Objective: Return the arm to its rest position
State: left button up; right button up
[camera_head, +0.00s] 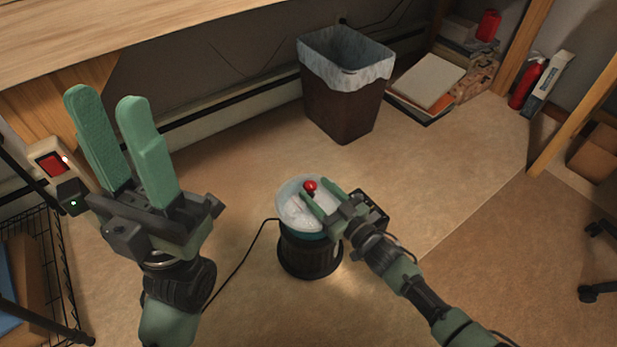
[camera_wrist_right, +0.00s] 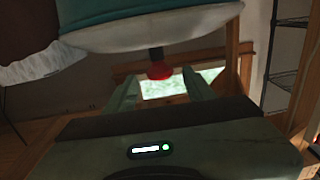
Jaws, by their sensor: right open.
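My right gripper (camera_head: 314,192) is over a dark round canister (camera_head: 310,257) with a pale lid (camera_head: 292,205), near the red knob (camera_head: 310,186) on its top. In the right wrist view my right gripper (camera_wrist_right: 160,88) is open, and the red knob (camera_wrist_right: 159,70) shows between its fingertips. I cannot tell whether the fingers touch the knob. My left gripper (camera_head: 106,97) is raised at the left with its two green fingers apart and nothing between them.
A brown bin (camera_head: 343,100) with a white liner stands behind the canister. Books (camera_head: 428,82) and a red bottle (camera_head: 526,84) are at the back right. A black wire basket (camera_head: 38,262) is at the left. The carpet right of the canister is mostly clear. A black cable (camera_head: 240,262) runs left from the canister.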

jog(key=shift+v, duration=0.9)
